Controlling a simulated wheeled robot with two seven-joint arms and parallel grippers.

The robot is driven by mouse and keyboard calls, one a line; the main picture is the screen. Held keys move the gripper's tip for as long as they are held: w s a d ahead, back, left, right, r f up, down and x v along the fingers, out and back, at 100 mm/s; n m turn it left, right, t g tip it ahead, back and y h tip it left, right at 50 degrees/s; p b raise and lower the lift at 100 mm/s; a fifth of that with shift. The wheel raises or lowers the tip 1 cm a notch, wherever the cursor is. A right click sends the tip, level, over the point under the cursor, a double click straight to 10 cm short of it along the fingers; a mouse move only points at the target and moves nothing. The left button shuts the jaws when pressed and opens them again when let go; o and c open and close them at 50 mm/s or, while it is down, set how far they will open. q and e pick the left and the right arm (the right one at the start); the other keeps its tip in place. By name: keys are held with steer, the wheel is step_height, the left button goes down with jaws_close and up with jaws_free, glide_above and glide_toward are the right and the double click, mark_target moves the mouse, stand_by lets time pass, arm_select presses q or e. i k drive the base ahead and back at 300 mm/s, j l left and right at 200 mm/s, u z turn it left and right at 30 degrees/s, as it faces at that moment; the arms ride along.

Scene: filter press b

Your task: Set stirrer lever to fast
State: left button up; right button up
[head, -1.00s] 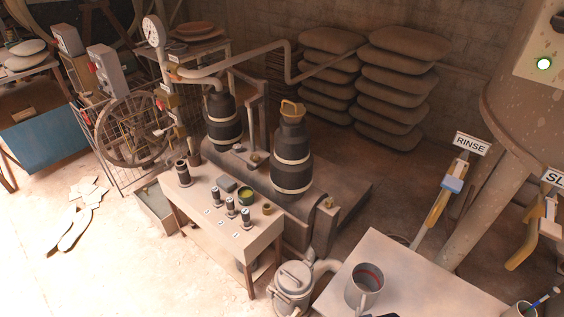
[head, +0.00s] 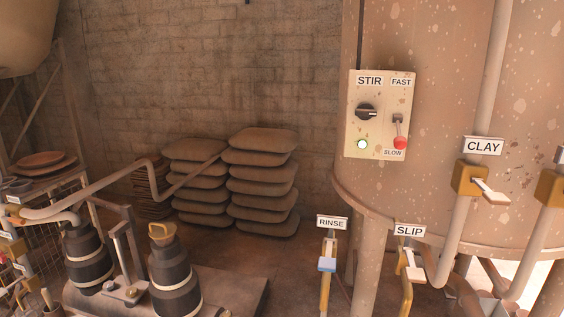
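The stirrer control box (head: 352,112) is a cream panel on the side of the large tank, labelled STIR. The stirrer lever (head: 400,142) is on its right side, a short slotted lever with a red knob. The knob is at the lower end, by the SLOW label (head: 393,153). The FAST label (head: 401,82) is above it. Neither of my grippers shows in the head view.
The speckled tank (head: 450,60) fills the right side. Below the box are pipes and valves with RINSE (head: 332,223), SLIP (head: 409,231) and CLAY (head: 483,146) signs. Stacked sacks (head: 262,180) stand by the brick wall. Dark banded vessels (head: 175,275) and a pipe are at lower left.

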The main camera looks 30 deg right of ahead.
mark_target(400, 142)
steer(key=z, duration=1.55)
